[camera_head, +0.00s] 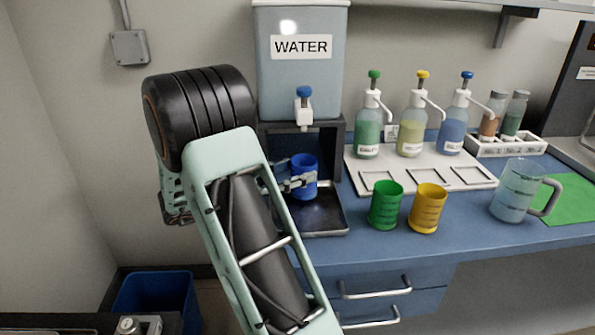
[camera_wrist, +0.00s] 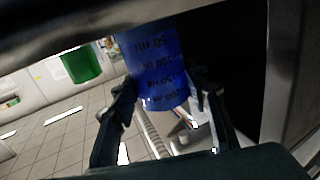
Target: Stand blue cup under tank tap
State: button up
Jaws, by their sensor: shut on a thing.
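The blue cup (camera_head: 304,176) is upright below the blue-topped tap (camera_head: 304,105) of the water tank (camera_head: 300,70), in front of the dark recess of the tank's stand. My gripper (camera_head: 297,182) is shut on the blue cup from the left. In the wrist view the blue cup (camera_wrist: 157,65) sits between the two fingers (camera_wrist: 163,95), its volume marks showing. The dark drip tray (camera_head: 315,215) lies below the cup. I cannot tell whether the cup's base touches the tray.
A green cup (camera_head: 386,206) and a yellow cup (camera_head: 428,209) stand on the blue counter (camera_head: 470,230) to the right. Several pump bottles stand on a white tray (camera_head: 370,160) behind them. A glass jug (camera_head: 517,190) stands further right. A blue bin (camera_head: 155,295) is at lower left.

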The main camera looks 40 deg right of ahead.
jog(key=shift+f, duration=0.7)
jog(key=o, duration=1.3)
jog(key=shift+o, duration=0.2)
jog(key=shift+a, duration=0.1)
